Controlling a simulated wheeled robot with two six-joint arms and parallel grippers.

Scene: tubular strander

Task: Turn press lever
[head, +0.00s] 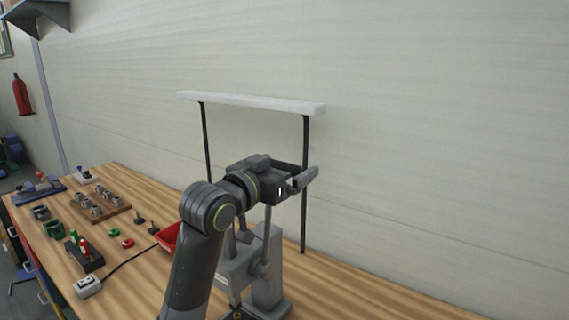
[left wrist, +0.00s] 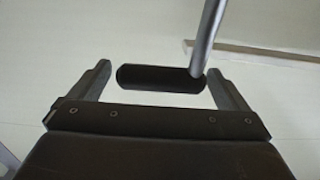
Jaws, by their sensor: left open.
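The grey press (head: 268,272) stands on the bench, partly hidden behind my left arm. Its lever rod (head: 267,222) rises from the hub toward my left gripper (head: 300,178). In the left wrist view, the lever's black handle (left wrist: 160,78) lies crosswise between the spread fingers of my left gripper (left wrist: 158,72). The metal lever rod (left wrist: 207,45) joins the handle's right end, close to the right finger. A gap shows between the handle and the left finger. The gripper is open. My right gripper is not in view.
A white lamp bar (head: 250,102) on two dark posts stands behind the press. A red bin (head: 168,236) is left of my arm. A block of metal parts (head: 100,204), a small white box (head: 88,286) and other small items occupy the left bench. The right bench is clear.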

